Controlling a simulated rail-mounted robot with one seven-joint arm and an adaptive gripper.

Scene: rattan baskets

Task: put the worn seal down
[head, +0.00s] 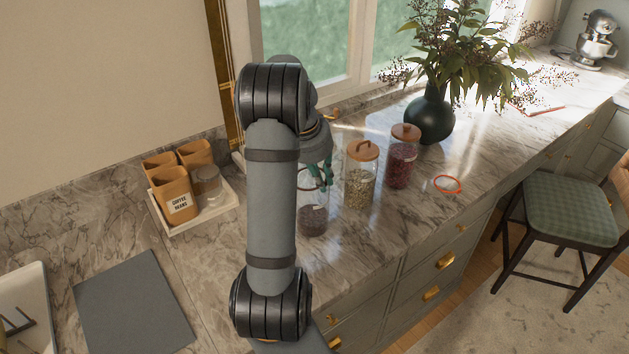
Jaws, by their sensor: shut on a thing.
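My gripper (321,178) is at the mouth of a lidless glass jar (313,218) with dark contents, partly behind my own arm. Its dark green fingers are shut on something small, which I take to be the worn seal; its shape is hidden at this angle. Whether it touches the jar rim, I cannot tell. A red-orange ring (448,184) lies flat on the marble counter, right of the jars, apart from my gripper.
Two lidded jars, one with pale contents (360,180) and one with dark red contents (402,165), stand right of the open jar. A dark vase (430,118) is behind them. A tray (228,204) of canisters stands left. Counter around the ring is clear.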

